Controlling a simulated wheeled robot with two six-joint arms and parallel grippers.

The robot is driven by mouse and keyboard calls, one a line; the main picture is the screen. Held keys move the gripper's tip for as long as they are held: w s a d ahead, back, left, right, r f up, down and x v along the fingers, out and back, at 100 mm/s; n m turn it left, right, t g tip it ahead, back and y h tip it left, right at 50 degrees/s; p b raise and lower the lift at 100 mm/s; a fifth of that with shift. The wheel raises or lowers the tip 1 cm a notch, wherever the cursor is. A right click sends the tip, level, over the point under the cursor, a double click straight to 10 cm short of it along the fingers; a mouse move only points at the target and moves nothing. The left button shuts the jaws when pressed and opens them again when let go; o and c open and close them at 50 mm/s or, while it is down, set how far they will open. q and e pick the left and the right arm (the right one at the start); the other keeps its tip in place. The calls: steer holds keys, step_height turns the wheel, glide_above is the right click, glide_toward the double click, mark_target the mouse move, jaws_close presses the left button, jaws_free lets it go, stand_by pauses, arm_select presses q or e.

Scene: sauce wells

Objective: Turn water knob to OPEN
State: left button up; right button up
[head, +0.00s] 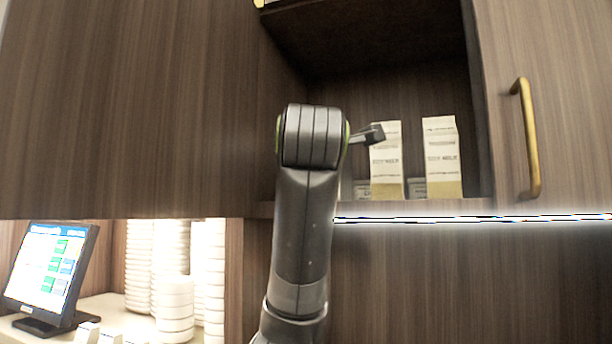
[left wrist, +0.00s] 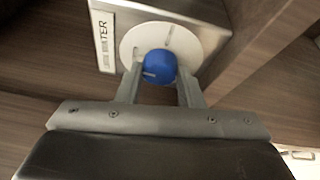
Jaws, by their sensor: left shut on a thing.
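The blue water knob (left wrist: 158,66) is in the left wrist view, with a pale mark on its face. It sits on a round white dial (left wrist: 185,42) on a metal panel, beside a label (left wrist: 104,42) of which "TER" is readable. My left gripper (left wrist: 160,88) has a finger on each side of the knob and is shut on it. The dial's lettering is too blurred to read. In the head view my arm rises in front of the cabinet, and the knob does not show. My right gripper is in neither view.
An open shelf holds two cartons (head: 387,162) (head: 441,160), right of my arm. A cabinet door with a brass handle (head: 528,138) is at the right. A screen (head: 50,262) and stacked white containers (head: 174,305) stand at the lower left.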

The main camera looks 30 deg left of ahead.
arm_select(q)
steer(key=shift+n, duration=0.3)
steer(key=o, duration=1)
steer(key=shift+c, duration=0.2)
steer(key=b+v, duration=1.7)
steer(key=shift+b, duration=0.4)
